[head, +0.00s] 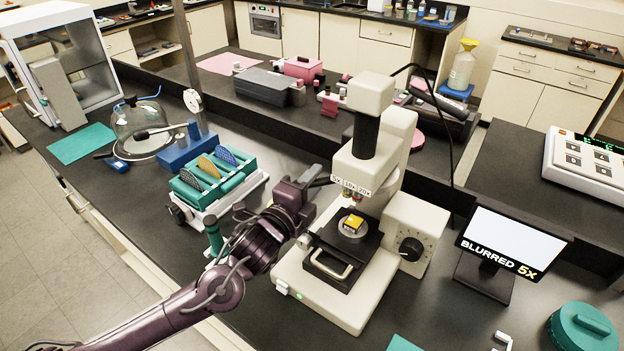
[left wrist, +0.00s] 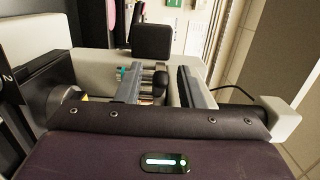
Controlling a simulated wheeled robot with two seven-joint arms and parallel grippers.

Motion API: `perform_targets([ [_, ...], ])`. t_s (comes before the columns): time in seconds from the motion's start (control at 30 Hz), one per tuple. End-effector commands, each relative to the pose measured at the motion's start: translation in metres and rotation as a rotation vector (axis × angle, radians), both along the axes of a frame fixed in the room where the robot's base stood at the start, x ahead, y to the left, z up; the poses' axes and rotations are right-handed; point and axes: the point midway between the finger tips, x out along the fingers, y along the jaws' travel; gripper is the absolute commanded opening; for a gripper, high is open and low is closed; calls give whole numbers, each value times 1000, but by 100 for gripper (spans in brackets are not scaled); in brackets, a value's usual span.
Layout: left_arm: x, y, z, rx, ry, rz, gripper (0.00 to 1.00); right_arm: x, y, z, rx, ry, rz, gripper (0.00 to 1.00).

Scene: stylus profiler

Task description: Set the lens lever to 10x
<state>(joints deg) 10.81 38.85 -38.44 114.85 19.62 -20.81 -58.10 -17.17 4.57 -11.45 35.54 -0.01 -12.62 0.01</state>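The white stylus profiler (head: 405,160) stands on the black bench, with a label strip (head: 350,187) marked for 5x, 10x and 20x on its head. The monitor (head: 512,240) beside it reads "BLURRED 5x". My left gripper (head: 322,182) is at the left side of the profiler's head, by the label strip. In the left wrist view its two fingers (left wrist: 158,88) are apart, with a dark round knob (left wrist: 160,79), seemingly the lens lever's, between them. I see gaps beside the knob. In the head view the lever cannot be made out. My right gripper is not in view.
A yellow sample (head: 353,221) sits on the profiler's stage below the lenses. A dial knob (head: 411,249) is on its right side. A teal rack with discs (head: 215,175) stands left of my arm. A teal round lid (head: 582,327) lies at the lower right.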

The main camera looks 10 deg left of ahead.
Motion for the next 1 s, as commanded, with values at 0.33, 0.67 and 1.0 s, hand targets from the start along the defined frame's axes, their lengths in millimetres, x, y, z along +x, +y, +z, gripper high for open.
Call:
perform_targets([
  [0.33,0,0,-1,0,1,0,14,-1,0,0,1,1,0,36],
  [0.67,0,0,-1,1,1,0,0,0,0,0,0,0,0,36],
  [1.0,1,-3,-3,-3,3,55,0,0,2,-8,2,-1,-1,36],
])
